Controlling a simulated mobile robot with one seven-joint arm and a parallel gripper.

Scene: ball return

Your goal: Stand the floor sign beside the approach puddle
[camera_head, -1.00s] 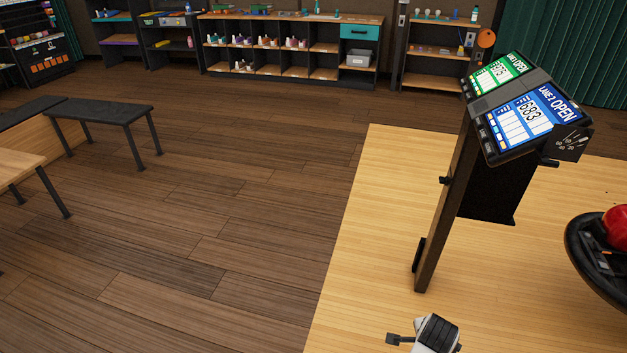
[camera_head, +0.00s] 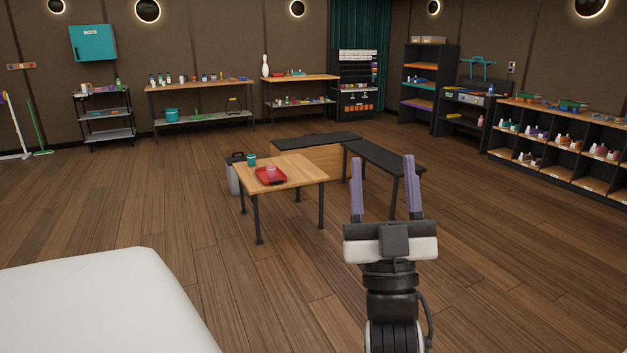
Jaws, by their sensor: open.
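I do not see a floor sign or a puddle in the head view. My gripper (camera_head: 384,185) is in the lower right of centre, with its two purple fingers pointing up and spread apart. It is open, and nothing shows between the fingers. The benches and brown floor appear beyond it.
Shelves line the walls. Brown floor (camera_head: 170,215) lies open at left.

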